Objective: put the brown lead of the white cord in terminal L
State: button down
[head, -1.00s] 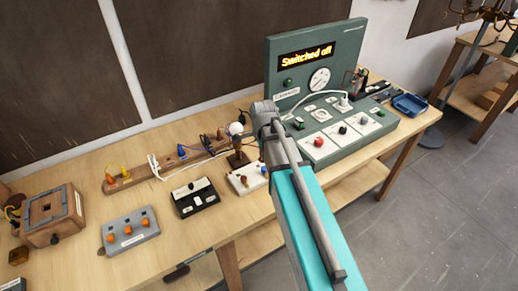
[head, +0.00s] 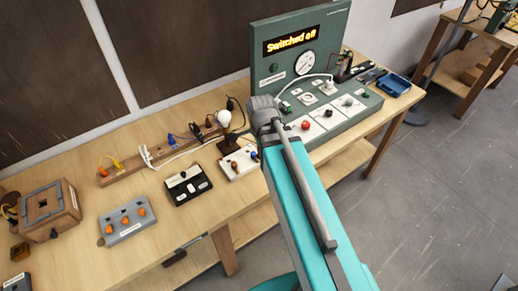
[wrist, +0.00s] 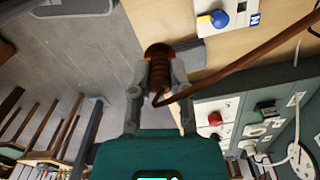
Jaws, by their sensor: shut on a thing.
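My gripper (wrist: 158,85) is shut on a ribbed brown piece, the brown lead (wrist: 160,65), in the wrist view. A brown wire runs from it toward the upper right. The white terminal block (wrist: 222,14) shows at the top edge with a blue knob and an N mark; terminal L is outside this view. In the head view the white terminal block (head: 238,163), with a brown and a blue knob, lies left of my arm. My fingertips and the held lead are hidden there. White cord (head: 176,157) lies by the wooden rack.
A lamp with a white bulb (head: 224,118) stands just behind the block. The green test panel (head: 345,108), reading "Switched off", is to the right. A black box (head: 187,186) and a grey box (head: 127,220) sit to the left. The front bench edge is close.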

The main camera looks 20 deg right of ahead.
dwell(0.4)
notch_tip(320, 180, down, 4)
jog(key=b, duration=0.4)
jog(key=shift+d+r, duration=0.1)
jog(key=shift+d, duration=0.05)
dwell(0.4)
